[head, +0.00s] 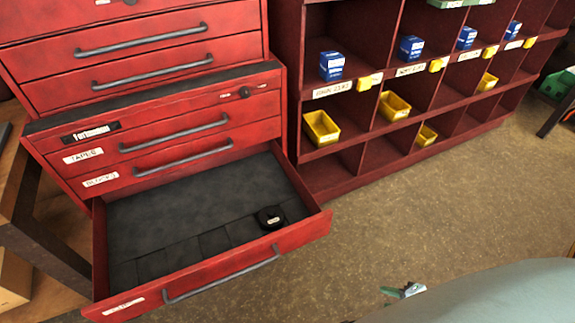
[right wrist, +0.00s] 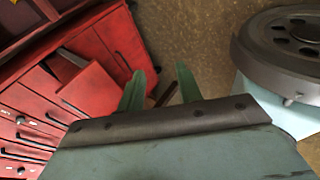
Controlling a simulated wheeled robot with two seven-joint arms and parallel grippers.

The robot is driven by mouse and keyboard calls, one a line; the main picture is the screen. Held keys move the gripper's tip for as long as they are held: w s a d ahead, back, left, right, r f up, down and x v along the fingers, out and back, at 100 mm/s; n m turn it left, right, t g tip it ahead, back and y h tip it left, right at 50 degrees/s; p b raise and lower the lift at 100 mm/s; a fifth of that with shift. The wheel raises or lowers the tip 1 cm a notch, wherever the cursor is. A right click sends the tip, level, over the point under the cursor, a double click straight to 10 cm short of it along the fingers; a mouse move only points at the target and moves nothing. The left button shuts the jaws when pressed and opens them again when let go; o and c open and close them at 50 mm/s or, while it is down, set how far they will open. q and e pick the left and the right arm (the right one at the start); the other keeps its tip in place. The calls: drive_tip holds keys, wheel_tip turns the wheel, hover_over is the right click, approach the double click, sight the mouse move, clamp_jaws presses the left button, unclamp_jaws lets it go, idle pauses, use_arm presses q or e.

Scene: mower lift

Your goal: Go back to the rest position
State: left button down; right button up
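My right gripper (right wrist: 160,82) is open and empty in its wrist view, with two green fingers spread apart over bare floor. In the head view only a small part of the right gripper (head: 403,291) shows, low and right of the open drawer and clear of it. My left gripper is not in view. The red tool chest (head: 200,145) stands at the left with a lower drawer (head: 135,205) pulled out. A small black round item (head: 270,217) with a pale label lies in the drawer's front right compartment area.
A dark red shelf (head: 350,165) with blue boxes and yellow bins stands behind, right of the chest. The open drawer (right wrist: 85,85) juts out at the left of the right wrist view. Brown floor (head: 450,200) is clear right of the drawer. A wooden bench (head: 40,225) stands far left.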

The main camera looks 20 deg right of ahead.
drive_tip(key=s+d+f+m+g+h, duration=0.25)
drive_tip(key=d+m, duration=0.25)
drive_tip(key=d, duration=0.3)
drive_tip(key=s+d+f+m+g+h, duration=0.2)
drive_tip(key=s+d+m+h, duration=0.15)
drive_tip(key=d, duration=0.45)
drive_tip(key=s+d+f+m+g+h, duration=0.2)
drive_tip(key=s+d+m, duration=0.3)
drive_tip(key=d, duration=0.4)
drive_tip(key=a+f+m+y, duration=0.1)
drive_tip(key=a+f, duration=0.3)
drive_tip(key=a, duration=1.1)
drive_tip(key=s+a+f+m+y, duration=0.1)
drive_tip(key=a+f+y, duration=0.2)
drive_tip(key=a, duration=1.3)
wheel_tip(320, 180, down, 2)
drive_tip(key=shift+f+g, duration=0.25)
drive_tip(key=shift+g, duration=0.1)
